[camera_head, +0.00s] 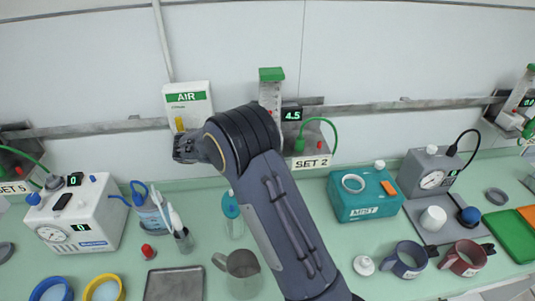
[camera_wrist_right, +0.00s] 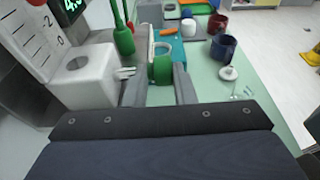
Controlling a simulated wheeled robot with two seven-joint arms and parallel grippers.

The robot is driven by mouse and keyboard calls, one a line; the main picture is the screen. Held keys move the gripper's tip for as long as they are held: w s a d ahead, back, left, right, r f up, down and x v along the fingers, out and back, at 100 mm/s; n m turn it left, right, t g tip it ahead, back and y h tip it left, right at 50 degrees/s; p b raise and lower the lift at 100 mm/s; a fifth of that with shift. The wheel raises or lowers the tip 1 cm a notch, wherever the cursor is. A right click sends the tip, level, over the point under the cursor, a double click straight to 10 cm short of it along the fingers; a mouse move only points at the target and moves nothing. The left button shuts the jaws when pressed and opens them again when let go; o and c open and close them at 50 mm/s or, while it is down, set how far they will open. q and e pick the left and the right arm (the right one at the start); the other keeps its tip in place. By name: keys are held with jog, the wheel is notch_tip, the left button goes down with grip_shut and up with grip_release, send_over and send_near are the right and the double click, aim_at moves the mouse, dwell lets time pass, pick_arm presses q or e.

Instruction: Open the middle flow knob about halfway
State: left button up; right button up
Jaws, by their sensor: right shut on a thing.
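The middle flowmeter (camera_head: 270,92) has a green cap and hangs on the wall rail above the SET 2 label (camera_head: 311,162). Its display (camera_head: 291,115) reads 4.5. In the right wrist view the flowmeter's white block (camera_wrist_right: 85,75) and scale tube (camera_wrist_right: 42,30) stand at left. The green knob (camera_wrist_right: 162,68) sits between the fingers of my right gripper (camera_wrist_right: 160,90), which is shut on it. In the head view my right arm hides the knob and the fingertips. My left gripper is in neither view.
A teal MIST box (camera_head: 365,195) and a grey gauge unit (camera_head: 432,172) stand right of the arm. A white machine (camera_head: 78,215) stands left. A jug (camera_head: 240,270) and mugs (camera_head: 407,259) are near the front. A green hose (camera_head: 322,122) loops beside the flowmeter.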

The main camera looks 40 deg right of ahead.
jog(key=shift+s+a+f+g+h, duration=0.1)
jog(key=shift+f+g+h, duration=0.35)
jog(key=shift+h, duration=0.5)
jog(key=shift+a+f+g+h, duration=0.1)
jog(key=shift+f+g+h, duration=0.15)
jog(key=shift+g+h, duration=0.5)
jog(key=shift+d+h, duration=0.1)
jog(key=shift+h, duration=0.3)
jog(key=o, duration=0.9)
jog(key=shift+s+r, duration=0.1)
jog(key=shift+c, duration=0.2)
jog(key=v, duration=0.8)
jog(key=shift+o, duration=0.3)
jog(key=shift+r, duration=0.15)
